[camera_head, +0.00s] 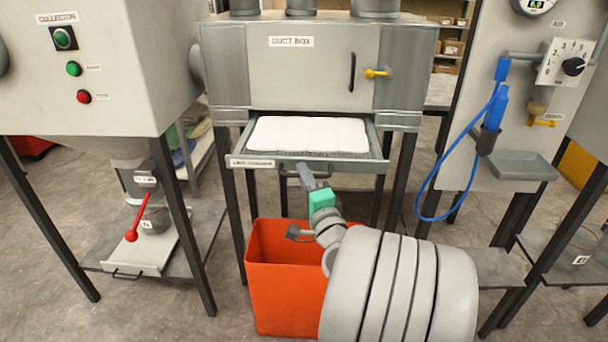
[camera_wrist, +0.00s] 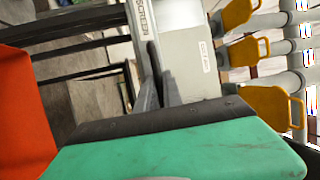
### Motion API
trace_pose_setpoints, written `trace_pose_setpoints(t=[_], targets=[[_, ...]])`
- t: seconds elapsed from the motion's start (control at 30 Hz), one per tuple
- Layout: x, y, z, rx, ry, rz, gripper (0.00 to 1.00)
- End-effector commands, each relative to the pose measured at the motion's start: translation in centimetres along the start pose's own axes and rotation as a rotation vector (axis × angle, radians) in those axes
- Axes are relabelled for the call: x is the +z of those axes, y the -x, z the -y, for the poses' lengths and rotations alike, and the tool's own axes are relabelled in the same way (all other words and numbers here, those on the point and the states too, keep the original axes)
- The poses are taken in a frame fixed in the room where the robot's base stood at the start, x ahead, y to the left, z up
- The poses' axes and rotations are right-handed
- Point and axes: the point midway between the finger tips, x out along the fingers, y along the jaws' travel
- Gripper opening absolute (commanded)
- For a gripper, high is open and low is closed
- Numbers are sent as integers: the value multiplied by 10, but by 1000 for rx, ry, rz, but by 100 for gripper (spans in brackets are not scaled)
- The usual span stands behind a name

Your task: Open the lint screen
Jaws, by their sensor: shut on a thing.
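The lint screen drawer (camera_head: 376,140) is pulled out of the front of the duct box (camera_head: 285,73), below its door. A flat white layer (camera_head: 308,133) lies in the drawer. My gripper (camera_head: 307,172), with a green body, is at the middle of the drawer's front and shut on the drawer's handle (camera_head: 287,172). The fingers hide part of the handle. In the wrist view the drawer front with part of its label (camera_wrist: 143,17) shows beyond the fingers of my gripper (camera_wrist: 158,80).
An orange bin (camera_head: 285,280) stands on the floor below the drawer, close to my arm. A machine with a red lever (camera_head: 138,216) is at left. A panel with a blue hose (camera_head: 430,185) is at right. The duct box door has a yellow latch (camera_head: 377,73).

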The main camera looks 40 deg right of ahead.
Motion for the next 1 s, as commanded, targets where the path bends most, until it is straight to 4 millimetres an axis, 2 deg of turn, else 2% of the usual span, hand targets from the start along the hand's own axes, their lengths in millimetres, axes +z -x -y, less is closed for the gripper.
trace_pose_setpoints(t=[0.07,0.1,0.33,0.57,0.67,0.9,1.0], targets=[[-2,0,-2,3,2,-5,0],[-1,0,-2,3,1,-4,14],[1,0,-1,1,0,2,33],[1,0,0,1,-1,3,33],[0,8,-2,1,-1,-1,33],[0,57,-3,0,1,-4,33],[0,70,-2,2,-1,-2,33]])
